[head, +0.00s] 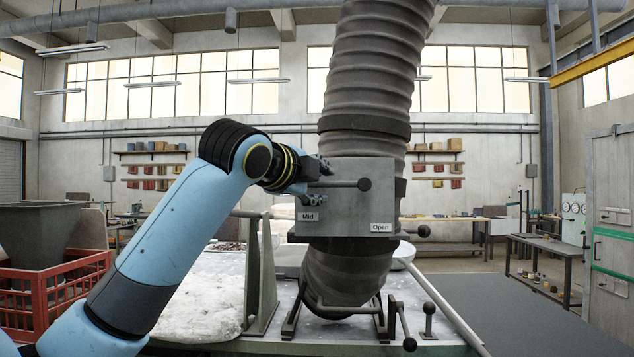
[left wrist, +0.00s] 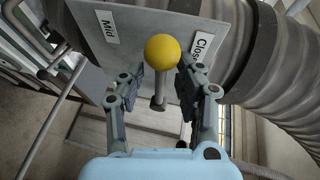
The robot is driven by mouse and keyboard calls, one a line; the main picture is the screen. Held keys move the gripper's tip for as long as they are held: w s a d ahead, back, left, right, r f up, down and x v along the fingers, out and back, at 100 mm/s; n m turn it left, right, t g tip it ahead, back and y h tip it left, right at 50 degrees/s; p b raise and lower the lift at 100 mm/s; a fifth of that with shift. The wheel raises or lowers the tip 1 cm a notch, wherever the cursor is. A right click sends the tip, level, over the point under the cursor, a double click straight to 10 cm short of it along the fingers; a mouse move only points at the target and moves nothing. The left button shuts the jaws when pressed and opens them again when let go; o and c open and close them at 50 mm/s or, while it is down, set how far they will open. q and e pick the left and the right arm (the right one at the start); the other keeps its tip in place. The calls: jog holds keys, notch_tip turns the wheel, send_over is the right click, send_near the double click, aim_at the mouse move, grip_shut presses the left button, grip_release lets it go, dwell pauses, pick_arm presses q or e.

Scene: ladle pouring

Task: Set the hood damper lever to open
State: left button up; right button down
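The hood damper lever (head: 340,184) is a dark bar on the grey plate (head: 345,215) fixed to the ribbed duct. It runs left from a round dark hub, towards my left gripper (head: 316,183). The plate carries a "Mid" label and an "Open" label at its lower right. In the left wrist view a yellow ball knob (left wrist: 162,48) on a grey stem stands between the "Mid" and "Close" labels. My left gripper (left wrist: 160,70) has its fingers apart on either side of the knob's base; contact is not clear. The knob is hidden in the head view.
The ribbed duct (head: 368,75) rises behind the plate. Below are several black-knobbed levers (head: 428,315) and a metal bracket (head: 262,285). A red crate (head: 50,305) stands at the left. A workbench (head: 545,245) stands at the right, beyond open floor.

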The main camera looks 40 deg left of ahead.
pick_arm(q)
jog(key=shift+c, duration=0.2)
grip_shut()
jog(key=shift+f, duration=0.1)
